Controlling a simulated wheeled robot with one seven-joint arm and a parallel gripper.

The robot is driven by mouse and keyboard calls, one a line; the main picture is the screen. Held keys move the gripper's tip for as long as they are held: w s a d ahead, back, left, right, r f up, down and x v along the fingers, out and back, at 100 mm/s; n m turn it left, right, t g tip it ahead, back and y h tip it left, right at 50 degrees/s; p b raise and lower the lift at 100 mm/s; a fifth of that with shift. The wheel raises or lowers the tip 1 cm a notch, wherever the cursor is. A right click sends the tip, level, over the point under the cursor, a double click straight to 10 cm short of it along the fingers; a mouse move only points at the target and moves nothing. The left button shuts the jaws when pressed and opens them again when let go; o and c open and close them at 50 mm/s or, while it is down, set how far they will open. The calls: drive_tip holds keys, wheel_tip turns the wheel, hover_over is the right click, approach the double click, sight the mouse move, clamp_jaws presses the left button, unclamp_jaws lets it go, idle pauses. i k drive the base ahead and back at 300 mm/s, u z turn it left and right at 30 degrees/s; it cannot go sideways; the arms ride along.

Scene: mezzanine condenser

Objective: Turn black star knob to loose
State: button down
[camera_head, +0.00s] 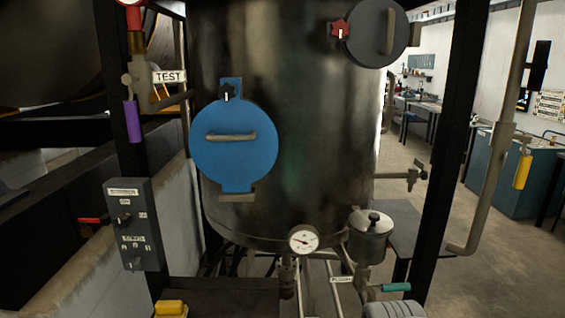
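The black star knob (227,92) sits at the top of a round blue hatch cover (233,165) on the front of a large metal tank (290,110). A short white mark on the knob points about straight up and down. The blue cover has a horizontal grey handle across its middle and lies against the tank wall. My gripper and arm do not show in this view.
A red star knob (340,31) sits beside a dark round cover (376,32) at upper right. A control box (134,223) is at left, a gauge (303,240) and lidded pot (370,236) below. Dark posts flank the tank. Open floor (510,255) shows at right.

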sight(227, 91)
drive_tip(key=u, duration=2.3)
drive_tip(key=k, duration=1)
drive_tip(key=z, duration=1.25)
